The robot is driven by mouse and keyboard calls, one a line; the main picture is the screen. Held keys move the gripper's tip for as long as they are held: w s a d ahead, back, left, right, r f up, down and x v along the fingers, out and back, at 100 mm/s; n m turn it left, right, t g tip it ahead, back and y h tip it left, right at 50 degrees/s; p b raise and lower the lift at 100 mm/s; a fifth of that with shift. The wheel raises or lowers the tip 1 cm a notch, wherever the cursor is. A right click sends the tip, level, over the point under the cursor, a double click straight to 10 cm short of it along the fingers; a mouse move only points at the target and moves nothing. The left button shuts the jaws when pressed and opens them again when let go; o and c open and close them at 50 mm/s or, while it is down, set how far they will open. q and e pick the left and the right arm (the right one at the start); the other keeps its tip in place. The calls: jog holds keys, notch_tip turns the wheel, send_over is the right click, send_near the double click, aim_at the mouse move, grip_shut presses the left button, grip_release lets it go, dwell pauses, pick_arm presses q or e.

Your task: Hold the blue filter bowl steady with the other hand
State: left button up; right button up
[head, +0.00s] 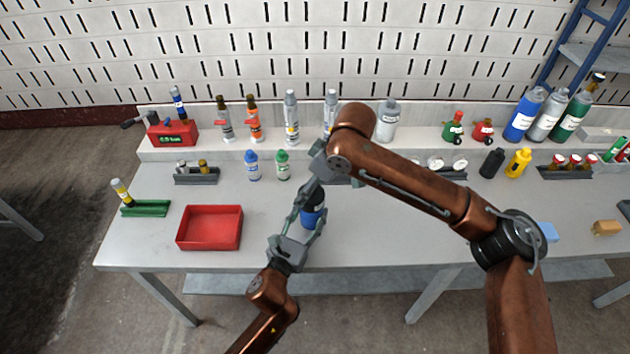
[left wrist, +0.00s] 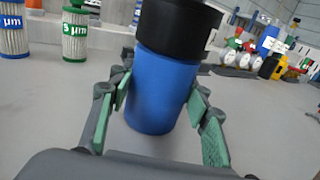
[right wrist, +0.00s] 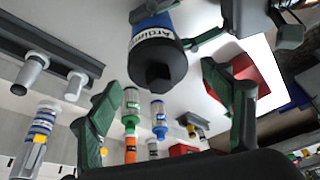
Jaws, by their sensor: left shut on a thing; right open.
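The blue filter bowl (head: 311,217) stands near the table's front edge, partly hidden by my grippers in the head view. In the left wrist view, the bowl (left wrist: 162,92) is upright under a wide black cap (left wrist: 180,27). My left gripper (head: 304,226) is shut on the bowl, with one green-padded finger on each side of it. My right gripper (head: 312,185) is open and empty above and behind the bowl. In the right wrist view, the black cap (right wrist: 157,58) with its central knob lies beyond the spread fingers, apart from them.
A red tray (head: 210,228) lies left of the bowl. Blue-capped (head: 253,165) and green-capped (head: 283,165) filter cartridges stand behind it. Bottles and tools line the raised back shelf. The table right of the bowl looks mostly clear, under my right arm.

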jog(key=shift+f, duration=0.1)
jog(key=shift+c, duration=0.3)
jog(key=c, duration=1.3)
jog(key=o, duration=1.2)
jog(key=shift+r, duration=1.3)
jog(key=shift+f, duration=0.1)
